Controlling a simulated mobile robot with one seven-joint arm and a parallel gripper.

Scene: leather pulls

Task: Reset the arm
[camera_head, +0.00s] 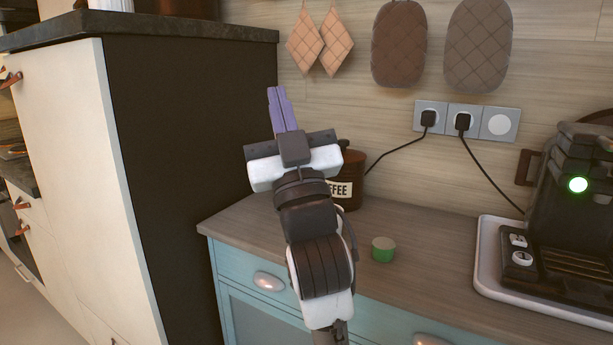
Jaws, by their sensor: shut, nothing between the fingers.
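My gripper (276,94) is raised in front of the wooden wall, above the left end of the counter. Its two purple fingers point up and lie together, with nothing between them. My arm rises from the bottom of the view and hides part of the counter and of the coffee canister (342,191) behind it.
A green pod (382,250) stands on the brown counter (432,238), right of my arm. A coffee machine (568,203) stands on a white tray (488,262) at the right. A tall cabinet (165,180) with a dark side panel stands close on the left.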

